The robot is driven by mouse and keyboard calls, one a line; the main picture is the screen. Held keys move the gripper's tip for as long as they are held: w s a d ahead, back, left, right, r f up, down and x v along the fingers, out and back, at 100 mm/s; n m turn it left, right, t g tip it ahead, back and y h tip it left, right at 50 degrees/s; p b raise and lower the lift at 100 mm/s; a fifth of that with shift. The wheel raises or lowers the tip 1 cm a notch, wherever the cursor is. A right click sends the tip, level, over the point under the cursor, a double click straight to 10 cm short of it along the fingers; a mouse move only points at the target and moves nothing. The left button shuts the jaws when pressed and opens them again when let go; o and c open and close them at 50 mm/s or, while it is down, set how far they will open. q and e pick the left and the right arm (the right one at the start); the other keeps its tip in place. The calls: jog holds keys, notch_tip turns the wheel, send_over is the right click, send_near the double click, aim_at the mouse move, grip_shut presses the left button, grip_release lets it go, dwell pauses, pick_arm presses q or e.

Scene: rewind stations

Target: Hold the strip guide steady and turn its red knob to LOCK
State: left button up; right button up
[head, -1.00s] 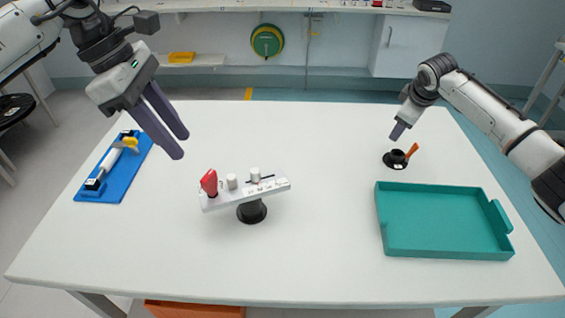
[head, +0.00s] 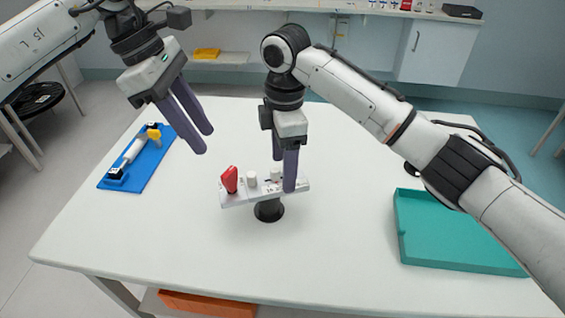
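The strip guide (head: 239,198) is a white tilted plate on a black round stand in the middle of the table. Its red knob (head: 229,179) is a lever-shaped handle at the plate's left end. White knobs stand to the right of it. My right gripper (head: 284,176) points down at the plate's right end, its fingers apart, one in front and one farther back. The front finger hides part of that end; whether it touches is unclear. My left gripper (head: 204,142) is open and empty, above and to the left of the red knob.
A blue tray (head: 150,174) with a white and yellow tool lies at the table's left. A teal tray (head: 455,252) is at the right, partly hidden by my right arm. The front middle of the table is clear.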

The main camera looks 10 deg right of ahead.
jog(key=shift+s+a+f, duration=0.1)
jog(key=shift+a+f, duration=0.05)
jog(key=shift+f, duration=0.45)
notch_tip(320, 180, down, 9)
jog(key=shift+f, duration=0.1)
pick_arm(q)
jog(key=shift+c, duration=0.2)
pick_arm(e)
jog(key=c, duration=1.4)
pick_arm(q)
jog(key=n+t+y, duration=0.1)
jog(key=n+t, duration=0.3)
jog(key=n, duration=0.8)
send_near(228, 172)
jog(key=x, duration=1)
jog(key=shift+w+f, duration=0.1)
jog(key=shift+f, duration=0.1)
